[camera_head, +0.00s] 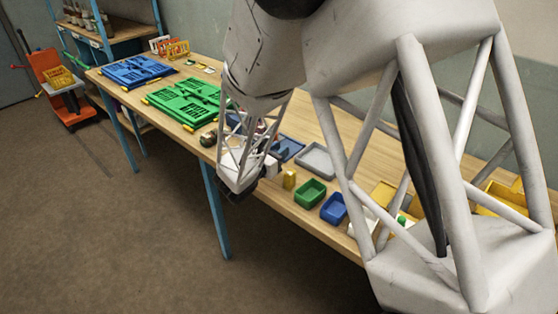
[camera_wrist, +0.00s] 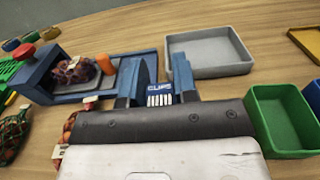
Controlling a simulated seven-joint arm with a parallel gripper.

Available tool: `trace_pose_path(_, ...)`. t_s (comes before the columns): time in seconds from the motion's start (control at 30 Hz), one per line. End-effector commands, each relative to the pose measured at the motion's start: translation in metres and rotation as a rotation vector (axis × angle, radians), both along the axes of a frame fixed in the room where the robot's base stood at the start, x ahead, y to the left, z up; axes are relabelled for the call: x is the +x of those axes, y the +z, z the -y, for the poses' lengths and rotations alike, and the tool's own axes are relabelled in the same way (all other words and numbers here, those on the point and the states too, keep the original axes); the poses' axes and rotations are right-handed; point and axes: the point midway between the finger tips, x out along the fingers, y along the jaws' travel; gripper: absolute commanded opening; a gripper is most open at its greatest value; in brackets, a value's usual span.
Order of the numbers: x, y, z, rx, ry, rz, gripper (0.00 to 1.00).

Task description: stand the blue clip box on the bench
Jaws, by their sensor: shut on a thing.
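The blue clip box (camera_wrist: 160,91), with a white "CLIPS" label and pale stripes, is between the two dark blue fingers of my gripper (camera_wrist: 157,82) in the wrist view. My gripper is shut on it. The lower part of the box is hidden behind the gripper body, and I cannot tell whether it touches the bench. The wooden bench (camera_wrist: 260,82) lies beyond it; it also shows in the head view (camera_head: 282,118). In the head view my arm hides the fingers and the box.
A grey tray (camera_wrist: 208,72) lies beyond the box. Green (camera_wrist: 283,118) and blue (camera_wrist: 314,97) bins stand right. A blue fixture (camera_wrist: 42,75) holding a net sack (camera_wrist: 75,72) is left; another sack (camera_wrist: 12,135) lies farther left. Bare bench shows right of the grey tray.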

Motion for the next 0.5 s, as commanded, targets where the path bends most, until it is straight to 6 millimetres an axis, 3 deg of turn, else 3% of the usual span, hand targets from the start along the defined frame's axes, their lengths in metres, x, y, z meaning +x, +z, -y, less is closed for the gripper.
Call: trace_pose_path(0.5,0.000,-0.036,0.000,0.000,0.000,0.000,0.04)
